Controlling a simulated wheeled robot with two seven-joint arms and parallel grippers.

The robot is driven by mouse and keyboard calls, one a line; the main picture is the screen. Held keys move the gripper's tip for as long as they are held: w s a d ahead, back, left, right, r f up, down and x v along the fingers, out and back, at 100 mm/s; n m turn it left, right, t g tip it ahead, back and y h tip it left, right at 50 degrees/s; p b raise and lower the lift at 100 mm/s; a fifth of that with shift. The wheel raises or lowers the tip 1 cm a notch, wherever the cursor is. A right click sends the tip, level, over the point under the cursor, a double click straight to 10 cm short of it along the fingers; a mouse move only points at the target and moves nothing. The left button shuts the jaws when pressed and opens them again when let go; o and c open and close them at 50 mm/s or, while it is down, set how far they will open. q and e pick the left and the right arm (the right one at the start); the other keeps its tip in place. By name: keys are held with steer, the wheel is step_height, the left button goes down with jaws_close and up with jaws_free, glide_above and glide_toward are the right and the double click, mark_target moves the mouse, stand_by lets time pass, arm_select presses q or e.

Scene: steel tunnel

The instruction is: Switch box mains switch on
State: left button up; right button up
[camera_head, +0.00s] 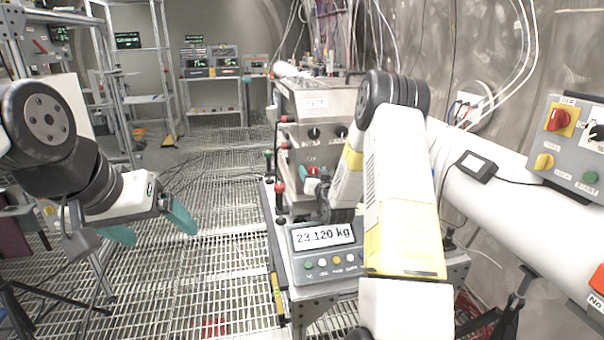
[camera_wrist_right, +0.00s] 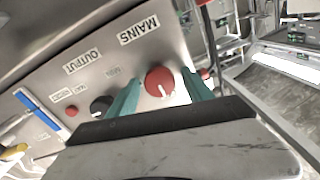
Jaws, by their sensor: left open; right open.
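The switch box (camera_head: 318,103) is a grey metal box beyond the scale display in the head view. In the right wrist view its panel appears upside down. The red mains knob (camera_wrist_right: 158,78), with a white mark, sits by the "MAINS" label (camera_wrist_right: 139,30). My right gripper (camera_wrist_right: 163,86) is open, its teal fingers on either side of the red knob; I cannot tell whether they touch it. In the head view my right arm hides most of that gripper. My left gripper (camera_head: 152,226) is open and empty above the grated floor, left of the box.
A scale display (camera_head: 323,236) reading 23.120 kg stands in front of the box. Another control box (camera_head: 575,145) is on the right. The grated floor at centre left is free.

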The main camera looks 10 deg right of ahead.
jaws_close()
steer(key=shift+m, duration=0.3)
steer(key=m, duration=0.3)
steer(key=shift+d+m, duration=0.1)
steer(key=shift+m, duration=0.2)
steer(key=m, duration=0.4)
steer(key=shift+d+f+m, duration=0.1)
steer(key=shift+m, duration=0.2)
steer(key=m, duration=0.5)
steer(key=shift+f, duration=0.1)
steer(key=shift+m, duration=2)
